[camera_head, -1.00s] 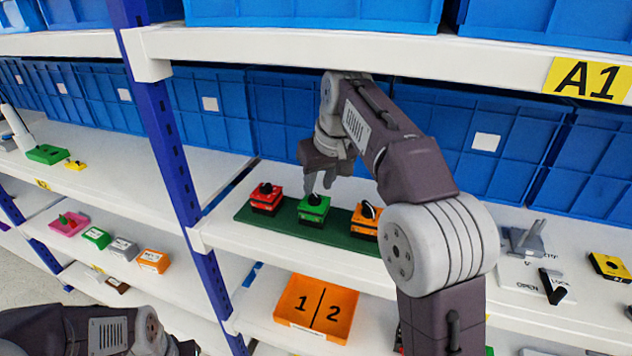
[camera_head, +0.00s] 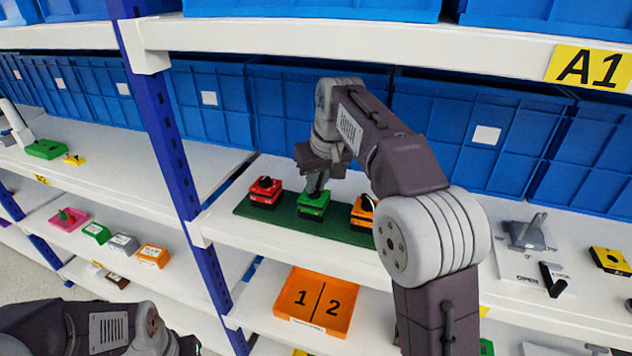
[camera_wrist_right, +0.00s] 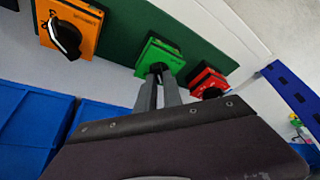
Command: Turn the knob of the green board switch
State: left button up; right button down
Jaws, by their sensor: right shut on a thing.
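The green board switch (camera_head: 313,204) sits in the middle of a dark green board (camera_head: 283,217) on the shelf, between a red switch (camera_head: 265,192) and an orange switch (camera_head: 363,212). My right gripper (camera_head: 317,187) points down at it from above. In the right wrist view, the fingers of the right gripper (camera_wrist_right: 158,88) are shut on the black knob (camera_wrist_right: 157,69) of the green switch (camera_wrist_right: 161,54). The fingers hide most of the knob. My left arm shows at the lower left of the head view, with its gripper out of view.
The red switch (camera_wrist_right: 208,82) and orange switch (camera_wrist_right: 73,28) stand close on either side of the fingers. Blue bins (camera_head: 215,112) line the back of the shelf. A shelf board (camera_head: 300,36) lies above. An orange tray (camera_head: 316,303) is on the shelf below.

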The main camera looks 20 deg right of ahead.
jog(key=m+p, duration=0.1)
jog(key=m+h+p, duration=0.1)
jog(key=m+p, duration=0.1)
jog(key=m, duration=0.1)
jog(key=shift+a+r+h, duration=0.25)
jog(key=shift+h, duration=0.05)
jog(key=shift+w+a+f+m+h+p, duration=0.1)
jog(key=shift+m+h+p, duration=0.3)
jog(key=shift+m+p, duration=0.7)
jog(key=shift+a+f+m+h+p, duration=0.1)
jog(key=shift+m+h+p, duration=0.3)
jog(key=shift+m+p, duration=0.65)
jog(key=shift+m+g, duration=0.25)
jog(key=shift+g, duration=0.05)
jog(key=c, duration=1.5)
grip_release()
jog(key=shift+v, duration=1.25)
jog(key=s+a+b, duration=0.1)
jog(key=s+a, duration=0.1)
jog(key=s, duration=0.1)
jog(key=s+a+b, duration=0.1)
jog(key=s+a, duration=0.1)
jog(key=s, duration=0.1)
jog(key=s+a, duration=0.2)
jog(key=s, duration=0.2)
jog(key=shift+s+a+r+b, duration=0.1)
jog(key=shift+a+r+b, duration=0.15)
jog(key=shift+a+b, duration=0.15)
